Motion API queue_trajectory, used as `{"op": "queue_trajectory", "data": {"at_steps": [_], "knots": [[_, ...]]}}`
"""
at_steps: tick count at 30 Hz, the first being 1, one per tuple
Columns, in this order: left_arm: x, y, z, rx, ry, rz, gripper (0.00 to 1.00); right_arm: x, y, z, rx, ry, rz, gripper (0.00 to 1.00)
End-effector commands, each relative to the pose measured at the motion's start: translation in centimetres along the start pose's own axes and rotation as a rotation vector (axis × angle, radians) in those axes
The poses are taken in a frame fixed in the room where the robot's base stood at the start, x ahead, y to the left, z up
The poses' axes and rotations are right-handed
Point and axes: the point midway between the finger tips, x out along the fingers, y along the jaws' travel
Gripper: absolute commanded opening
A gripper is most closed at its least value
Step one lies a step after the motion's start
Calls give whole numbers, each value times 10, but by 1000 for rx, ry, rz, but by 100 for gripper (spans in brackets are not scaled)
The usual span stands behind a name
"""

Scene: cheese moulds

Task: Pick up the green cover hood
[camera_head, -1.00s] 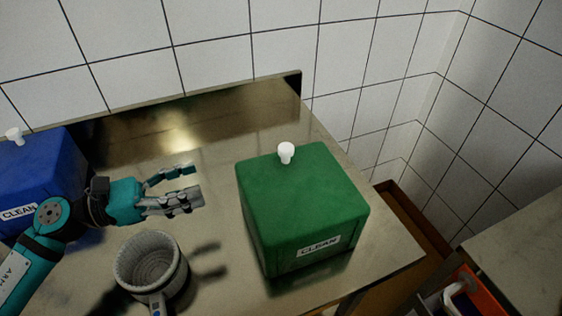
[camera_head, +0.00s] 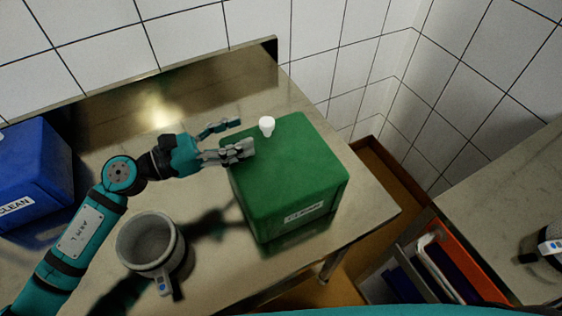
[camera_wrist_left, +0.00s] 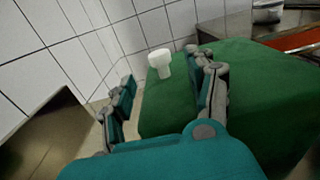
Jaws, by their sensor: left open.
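The green cover hood (camera_head: 294,180) stands on the metal table, with a white knob (camera_head: 267,126) on top and a CLEAN label on its front. My left gripper (camera_head: 233,138) is open at the hood's left upper edge, with the knob just beyond its fingertips. In the left wrist view, the knob (camera_wrist_left: 160,62) shows ahead, between the lines of the two open fingers (camera_wrist_left: 165,95). One finger appears over the green top (camera_wrist_left: 255,85); I cannot tell whether it touches. My right gripper is not in view.
A blue hood (camera_head: 32,175) labelled CLEAN stands at the left. A grey round mould (camera_head: 150,240) with a handle-like tag sits in front of my left arm. A tiled wall is behind. At the right are an orange crate (camera_head: 468,265) and another counter (camera_head: 500,190).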

Motion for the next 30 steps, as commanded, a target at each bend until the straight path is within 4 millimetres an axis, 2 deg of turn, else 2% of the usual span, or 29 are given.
{"op": "queue_trajectory", "data": {"at_steps": [6,9,12,19,30], "knots": [[31,-1,8,-4,-4,-1,57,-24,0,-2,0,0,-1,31],[44,-1,5,-2,-3,0,57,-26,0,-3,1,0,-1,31],[50,-1,2,-1,-1,0,57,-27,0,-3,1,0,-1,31],[50,-1,1,0,0,0,55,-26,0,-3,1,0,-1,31],[50,-1,1,-1,-1,0,7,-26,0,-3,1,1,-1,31]]}}
